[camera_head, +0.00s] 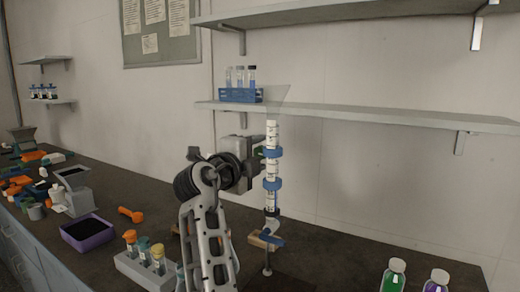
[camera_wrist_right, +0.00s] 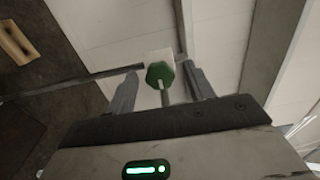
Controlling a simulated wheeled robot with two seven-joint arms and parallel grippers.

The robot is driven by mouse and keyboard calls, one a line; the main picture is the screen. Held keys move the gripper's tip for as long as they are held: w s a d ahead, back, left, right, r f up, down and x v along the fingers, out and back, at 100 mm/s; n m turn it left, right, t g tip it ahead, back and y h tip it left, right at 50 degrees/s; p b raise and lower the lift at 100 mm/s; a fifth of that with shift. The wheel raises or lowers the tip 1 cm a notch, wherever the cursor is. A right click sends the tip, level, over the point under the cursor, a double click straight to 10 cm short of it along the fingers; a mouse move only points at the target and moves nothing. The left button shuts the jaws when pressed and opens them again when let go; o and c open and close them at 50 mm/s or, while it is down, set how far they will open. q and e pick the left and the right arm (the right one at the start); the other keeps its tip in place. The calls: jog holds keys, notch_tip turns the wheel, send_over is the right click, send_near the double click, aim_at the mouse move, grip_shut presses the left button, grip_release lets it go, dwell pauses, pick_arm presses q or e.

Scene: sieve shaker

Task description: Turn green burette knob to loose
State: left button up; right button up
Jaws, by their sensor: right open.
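The green knob (camera_wrist_right: 160,74) shows in the right wrist view, against a white block (camera_wrist_right: 158,56) on a thin rod. My right gripper (camera_wrist_right: 159,86) is open, with one finger on each side of the knob and visible gaps on both sides. I cannot tell how deep the knob sits between the fingers. In the head view the upright burette (camera_head: 271,198) is a white tube with blue rings. My right gripper (camera_head: 258,155) is at its upper left side, where my own wrist and arm largely hide the knob. My left gripper is not in view.
A blue rack with vials (camera_head: 241,94) stands on the wall shelf (camera_head: 350,112) above. A white holder (camera_head: 135,266) with capped vials, a purple tray (camera_head: 88,247) and an orange tool (camera_head: 131,214) lie left. Bottles with green (camera_head: 392,282) and purple (camera_head: 436,285) contents stand front right.

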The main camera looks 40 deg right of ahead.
jog(key=c, duration=1)
jog(key=shift+o, duration=0.2)
jog(key=n+b, duration=0.4)
jog(key=shift+f+n, duration=0.2)
jog(key=shift+n, duration=0.1)
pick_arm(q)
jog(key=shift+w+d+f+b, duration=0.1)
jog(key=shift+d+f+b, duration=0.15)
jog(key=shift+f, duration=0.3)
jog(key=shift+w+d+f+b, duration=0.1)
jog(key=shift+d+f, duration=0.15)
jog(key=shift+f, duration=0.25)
pick_arm(e)
jog(key=shift+r+n, duration=0.15)
jog(key=shift+n, duration=0.45)
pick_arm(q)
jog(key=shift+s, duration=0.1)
pick_arm(e)
jog(key=o, duration=1)
jog(key=shift+c, duration=0.2)
